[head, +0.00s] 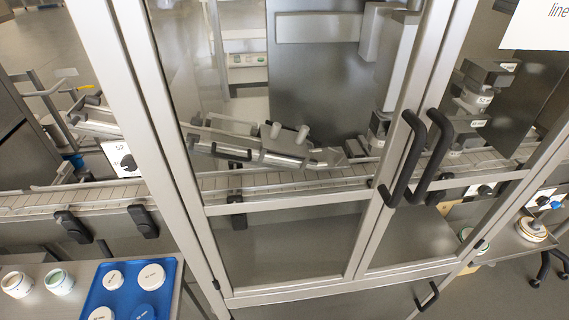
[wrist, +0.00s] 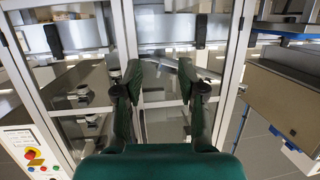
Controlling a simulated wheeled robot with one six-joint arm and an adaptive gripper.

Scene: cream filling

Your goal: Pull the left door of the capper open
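The capper's left door (head: 285,205) is a glass panel in a pale metal frame, and it looks closed. Its black bar handle (head: 405,157) is on its right upright. The right door's black handle (head: 436,150) stands close beside it, to the right. The capper's right door (head: 455,185) also looks closed. My gripper is not in the head view. In the wrist view my gripper (wrist: 160,88) has a green body and dark fingers spread apart, with nothing between the tips. Framed glass panes lie beyond the fingers. I cannot make out the left door's handle there.
A conveyor (head: 275,181) runs behind the glass. At lower left a blue tray (head: 122,296) with round lids and two jars (head: 38,281) sit on a table. In the wrist view a brown box (wrist: 290,100) is at right and a control panel (wrist: 30,150) at lower left.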

